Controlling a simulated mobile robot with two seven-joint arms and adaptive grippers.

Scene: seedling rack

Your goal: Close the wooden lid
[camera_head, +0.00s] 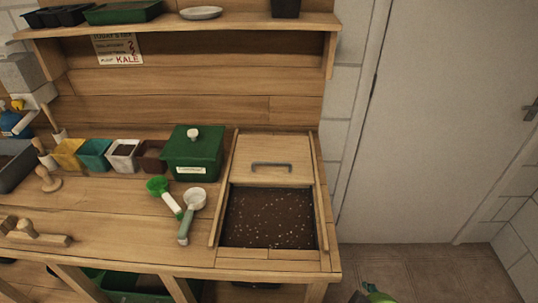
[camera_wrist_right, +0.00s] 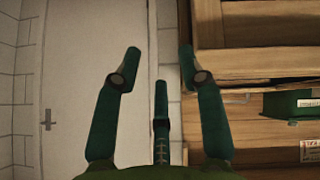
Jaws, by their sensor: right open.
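The wooden lid (camera_head: 250,158) is a flat panel with a dark grey bar handle (camera_head: 271,166). In the head view it lies over the rear part of a wooden-framed bin (camera_head: 322,225) at the right end of the bench. The front part of the bin is uncovered and shows dark soil (camera_head: 268,218) with pale specks. My right gripper (camera_wrist_right: 160,62) is open and empty in the right wrist view, its green fingers spread apart. In the head view only a green bit of it shows at the bottom edge, right of the bench and away from the lid. My left gripper is not in view.
A green lidded box (camera_head: 193,155) stands close left of the bin. A green scoop (camera_head: 162,192) and a white-cupped scoop (camera_head: 191,213) lie beside the bin. A shelf (camera_head: 180,25) overhangs the bench's back. A door (camera_head: 440,120) and clear floor are at the right.

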